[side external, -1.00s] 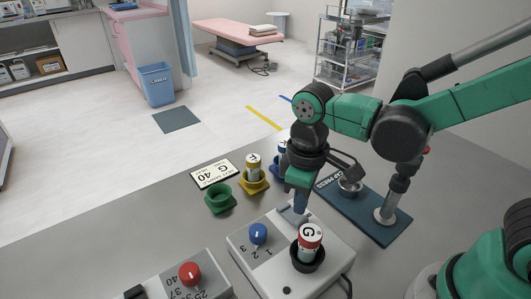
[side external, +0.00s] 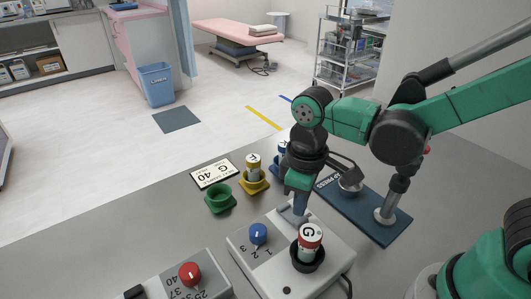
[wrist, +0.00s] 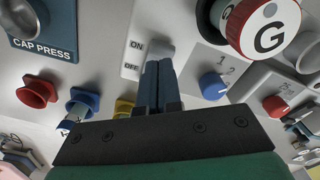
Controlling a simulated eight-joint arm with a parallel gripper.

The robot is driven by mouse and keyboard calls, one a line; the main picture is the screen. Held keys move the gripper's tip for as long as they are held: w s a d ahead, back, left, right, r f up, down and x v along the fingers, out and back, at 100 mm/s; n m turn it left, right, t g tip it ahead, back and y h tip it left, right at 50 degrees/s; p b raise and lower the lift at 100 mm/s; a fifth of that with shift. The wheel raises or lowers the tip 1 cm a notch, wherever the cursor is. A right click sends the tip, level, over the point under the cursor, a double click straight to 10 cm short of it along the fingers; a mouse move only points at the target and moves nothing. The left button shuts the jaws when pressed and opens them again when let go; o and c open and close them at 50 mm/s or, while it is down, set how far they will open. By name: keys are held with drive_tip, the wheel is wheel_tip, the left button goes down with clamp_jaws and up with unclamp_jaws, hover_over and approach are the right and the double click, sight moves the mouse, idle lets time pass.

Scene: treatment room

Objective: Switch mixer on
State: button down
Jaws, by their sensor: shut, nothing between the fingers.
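The mixer (side external: 270,272) is a pale grey box with a blue dial (side external: 257,233) marked 1, 2, 3 and a dark cup holding a white vial (side external: 309,238) with a red cap, marked G. My gripper (side external: 299,217) is shut and empty, pointing down at the mixer's far edge. In the wrist view, its dark blue fingertips (wrist: 158,66) are right at the switch, on the OFF side. I cannot tell whether they touch it; they partly hide it.
A second box with a red dial (side external: 189,273) stands at the front left. Behind the mixer are a green cup (side external: 219,198), a yellow cup (side external: 255,182) with a vial, and a sign (side external: 217,172). The cap press (side external: 375,217) is on the right. The left table area is clear.

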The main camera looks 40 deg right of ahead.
sight(299, 218)
drive_tip(key=shift+f, duration=0.95)
idle(0.4)
drive_tip(key=shift+r, duration=3.5)
drive_tip(key=d+r+m+t, duration=0.1)
drive_tip(key=d+m+t, duration=0.5)
drive_tip(key=d+t, duration=0.1)
drive_tip(key=shift+w+d+r, duration=0.15)
drive_tip(key=shift+d+r, duration=0.15)
drive_tip(key=shift+d, duration=0.45)
